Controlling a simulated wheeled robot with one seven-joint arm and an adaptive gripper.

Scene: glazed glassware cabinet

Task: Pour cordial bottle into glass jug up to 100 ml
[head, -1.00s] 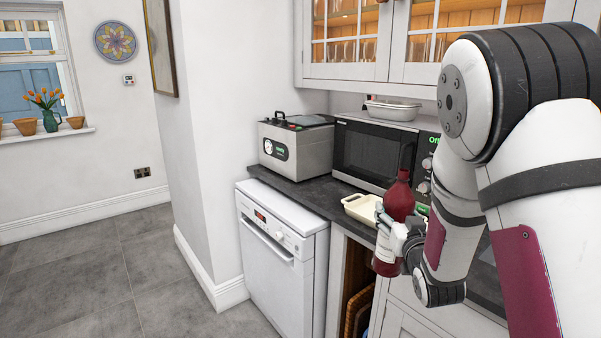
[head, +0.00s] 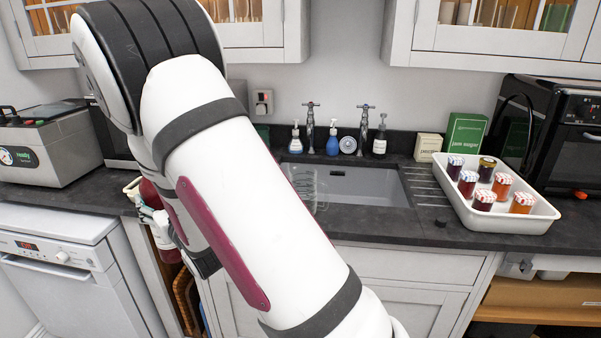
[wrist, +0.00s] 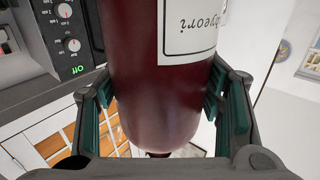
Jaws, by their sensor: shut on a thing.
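The cordial bottle (wrist: 150,85) is dark red with a white label and fills the middle of the wrist view. My gripper (wrist: 162,110) is shut on it, with green-padded fingers on both sides. In the head view the bottle (head: 150,193) shows only in part at the left, behind my arm, near the counter's front edge. A clear glass vessel, seemingly the glass jug (head: 304,184), stands by the left end of the sink, to the right of the bottle. It is partly hidden by my arm, and any marks or contents cannot be made out.
The sink (head: 362,187) has two taps and soap bottles behind it. A white tray (head: 535,222) of several jam jars stands on the right, before green and cream boxes. A dark oven is at far right. A grey appliance (head: 48,150) stands at the left.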

